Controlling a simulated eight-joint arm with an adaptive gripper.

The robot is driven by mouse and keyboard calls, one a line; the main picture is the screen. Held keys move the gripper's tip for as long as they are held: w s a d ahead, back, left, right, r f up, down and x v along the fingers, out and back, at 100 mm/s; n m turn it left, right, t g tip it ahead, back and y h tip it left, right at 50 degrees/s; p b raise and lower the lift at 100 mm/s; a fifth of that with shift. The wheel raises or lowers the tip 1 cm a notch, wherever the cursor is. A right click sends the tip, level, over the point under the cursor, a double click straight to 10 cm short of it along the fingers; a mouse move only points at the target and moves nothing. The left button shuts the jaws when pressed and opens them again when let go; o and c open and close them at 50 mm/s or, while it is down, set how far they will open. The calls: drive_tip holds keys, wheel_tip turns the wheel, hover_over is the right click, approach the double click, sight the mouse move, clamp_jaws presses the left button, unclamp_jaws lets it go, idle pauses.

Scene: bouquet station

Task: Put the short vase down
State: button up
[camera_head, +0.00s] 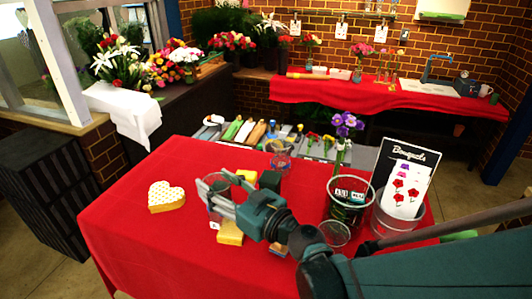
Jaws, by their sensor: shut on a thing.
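My gripper (219,200) is over the middle of the red-covered table, left of centre in the camera_head view. It is shut on a small clear glass vessel (209,182), which looks like the short vase. The glass is see-through and its outline is faint. The arm and fingers hide part of it. I cannot tell whether its base touches the cloth. Another clear glass vase (281,157) stands at the far edge of the table, apart from my gripper.
Yellow blocks (230,233) and a dark green block (270,180) are close to my gripper. A dark bucket (347,210) and a clear card holder (398,220) stand right.

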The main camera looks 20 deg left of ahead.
drive_tip(key=shift+f+b, duration=0.35)
drive_tip(key=shift+f, duration=1.15)
drive_tip(key=o, duration=1.6)
drive_tip(key=shift+o, duration=0.2)
drive_tip(key=shift+r, duration=0.2)
drive_tip(key=p+v, duration=0.1)
drive_tip(key=v, duration=1.1)
